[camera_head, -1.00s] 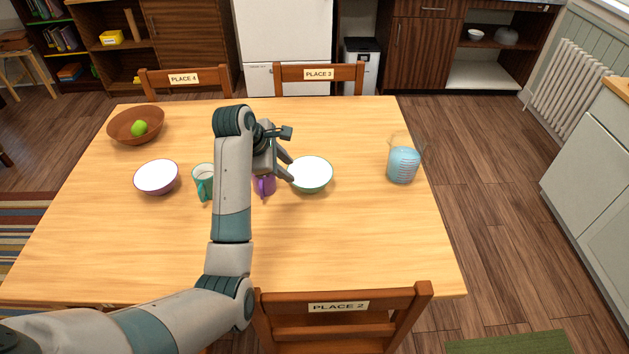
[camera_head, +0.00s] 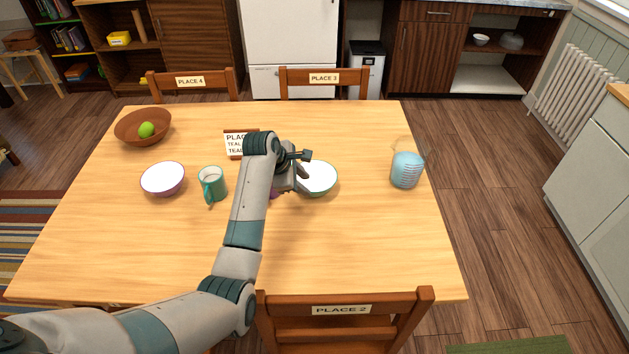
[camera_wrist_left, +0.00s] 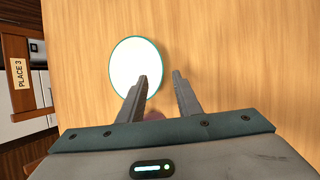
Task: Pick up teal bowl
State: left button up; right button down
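The teal bowl (camera_head: 322,179), white inside with a teal-green outside, stands upright on the wooden table, right of the table's middle. In the left wrist view the bowl (camera_wrist_left: 128,66) shows as a white round with a thin teal rim. My left gripper (camera_head: 304,178) is at the bowl's left side in the head view and hides part of it. In the left wrist view the gripper (camera_wrist_left: 160,76) is open, one finger overlapping the bowl and the other beyond its rim. I cannot tell whether a finger touches it. My right gripper is not in view.
A purple mug (camera_head: 273,195) is mostly hidden under my left gripper. A teal mug (camera_head: 211,184), a purple-rimmed bowl (camera_head: 162,179) and a brown bowl (camera_head: 142,128) with a green fruit stand left. A sign (camera_head: 236,144) stands behind my arm; a jug (camera_head: 406,170) stands right.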

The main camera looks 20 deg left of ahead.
aim_at(314, 192)
pick_arm(q)
jog(key=shift+x, duration=1.85)
jog(key=shift+f, duration=0.1)
jog(key=shift+p+x, duration=0.7)
jog(key=shift+x, duration=1.85)
jog(key=shift+s, duration=0.1)
grip_shut()
